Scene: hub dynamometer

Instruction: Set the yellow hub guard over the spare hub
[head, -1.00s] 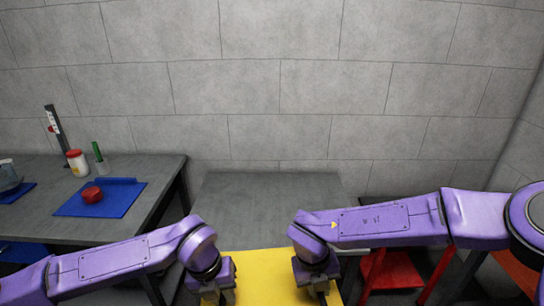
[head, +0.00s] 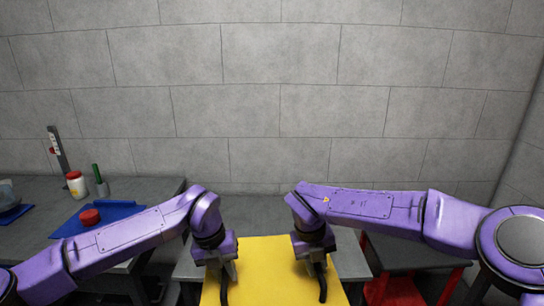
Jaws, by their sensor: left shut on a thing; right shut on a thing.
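The yellow hub guard (head: 264,268) is a broad flat-topped yellow panel at the bottom centre of the head view. Its lower part is cut off by the picture edge. My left gripper (head: 224,284) is shut on the guard near its left side. My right gripper (head: 320,282) is shut on the guard near its right side. The guard is held between both arms, in front of and partly covering a grey table. The spare hub is not visible.
The grey table (head: 262,212) behind the guard has a bare top. The left bench (head: 30,235) carries a blue mat (head: 120,208), a red round part (head: 90,217), a white jar (head: 76,186) and a green-handled tool (head: 97,176). A red-framed stand (head: 400,290) is at right.

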